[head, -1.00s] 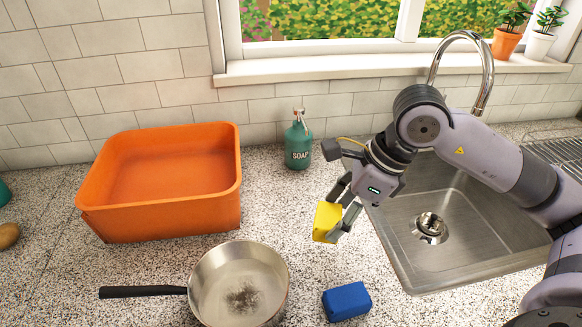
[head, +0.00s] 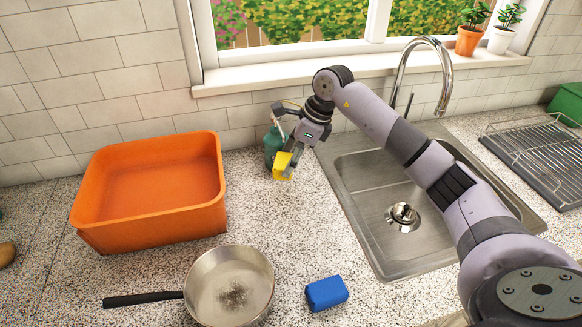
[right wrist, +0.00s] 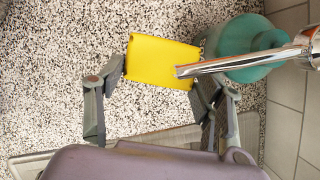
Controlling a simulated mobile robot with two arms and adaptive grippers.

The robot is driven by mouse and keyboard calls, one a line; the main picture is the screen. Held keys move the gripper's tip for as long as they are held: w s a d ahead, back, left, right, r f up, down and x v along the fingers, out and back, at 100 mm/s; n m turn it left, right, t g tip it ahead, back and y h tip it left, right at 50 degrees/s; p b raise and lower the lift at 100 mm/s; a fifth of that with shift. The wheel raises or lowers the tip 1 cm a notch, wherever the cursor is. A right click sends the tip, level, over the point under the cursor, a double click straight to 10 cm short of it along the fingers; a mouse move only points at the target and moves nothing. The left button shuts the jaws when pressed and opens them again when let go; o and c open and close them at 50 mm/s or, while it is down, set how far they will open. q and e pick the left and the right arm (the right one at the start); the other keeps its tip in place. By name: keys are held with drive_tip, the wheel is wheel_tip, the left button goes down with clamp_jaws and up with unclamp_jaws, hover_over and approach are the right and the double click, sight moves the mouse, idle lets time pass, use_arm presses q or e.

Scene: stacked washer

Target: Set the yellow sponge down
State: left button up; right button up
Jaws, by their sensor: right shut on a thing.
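The yellow sponge (head: 283,166) is between the fingers of my right gripper (head: 286,160), near the back of the counter and just in front of the green soap bottle (head: 272,146). In the right wrist view the sponge (right wrist: 150,62) lies between the two fingertips (right wrist: 160,78), with speckled counter around it. The soap bottle (right wrist: 243,48) is close beside the sponge there, and a metal spout passes over the sponge's edge. I cannot tell whether the sponge touches the counter. My left gripper is not in view.
An orange basin (head: 150,222) stands left of the sponge. A frying pan (head: 230,285) and a blue sponge-like block (head: 326,293) are at the front. The sink (head: 365,190) is to the right, with a drying rack (head: 540,160) beyond.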

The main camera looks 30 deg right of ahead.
drive_tip(key=shift+s+f, duration=0.15)
drive_tip(key=shift+f, duration=0.65)
wheel_tip(320, 180, down, 3)
drive_tip(key=shift+p, duration=0.9)
drive_tip(key=shift+w+f, duration=0.2)
drive_tip(key=shift+f, duration=0.05)
drive_tip(key=shift+d+f, duration=0.1)
drive_tip(key=shift+f, duration=0.15)
drive_tip(key=o, duration=0.6)
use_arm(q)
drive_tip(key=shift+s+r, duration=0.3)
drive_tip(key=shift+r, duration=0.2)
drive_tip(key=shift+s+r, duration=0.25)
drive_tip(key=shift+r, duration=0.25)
use_arm(e)
drive_tip(key=shift+r, duration=0.1)
